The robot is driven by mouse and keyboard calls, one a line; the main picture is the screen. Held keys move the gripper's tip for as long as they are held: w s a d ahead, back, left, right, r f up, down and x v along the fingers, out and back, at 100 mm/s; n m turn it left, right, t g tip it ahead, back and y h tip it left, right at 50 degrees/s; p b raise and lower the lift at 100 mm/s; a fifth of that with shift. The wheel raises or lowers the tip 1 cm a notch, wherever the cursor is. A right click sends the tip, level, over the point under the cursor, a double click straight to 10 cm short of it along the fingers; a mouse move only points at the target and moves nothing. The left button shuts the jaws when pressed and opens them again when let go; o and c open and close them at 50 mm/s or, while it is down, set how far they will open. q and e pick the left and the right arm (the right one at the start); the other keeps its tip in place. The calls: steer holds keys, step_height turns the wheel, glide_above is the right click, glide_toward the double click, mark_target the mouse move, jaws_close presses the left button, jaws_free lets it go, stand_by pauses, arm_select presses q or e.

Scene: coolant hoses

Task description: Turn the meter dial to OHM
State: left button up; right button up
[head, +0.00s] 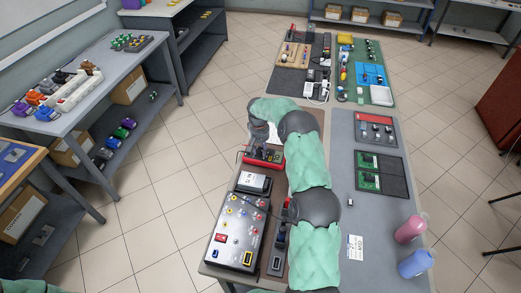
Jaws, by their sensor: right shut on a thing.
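The red meter (263,158) lies on the near table, left of my right arm, with thin leads beside it. My right gripper (266,145) comes down over the far part of the meter from the bent end of my green-sleeved right arm. It is shut on the meter's dial, which the gripper and wrist hide. The dial's setting and the OHM mark cannot be read at this size. My left gripper is out of view.
Just nearer than the meter stand a black-and-white box (252,183) and a silver panel (236,232) with coloured knobs. Right of my arm are green circuit boards (369,171), a pink bottle (410,229) and a blue bottle (415,264). The grey mat's middle is mostly clear.

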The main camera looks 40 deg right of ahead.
mark_target(259, 150)
steer(key=shift+m, duration=0.3)
stand_by(0.4)
steer(key=o, duration=1.2)
steer(key=shift+c, duration=0.2)
step_height(259, 150, up, 12)
steer(key=shift+w+a, duration=0.15)
steer(key=shift+a, duration=0.1)
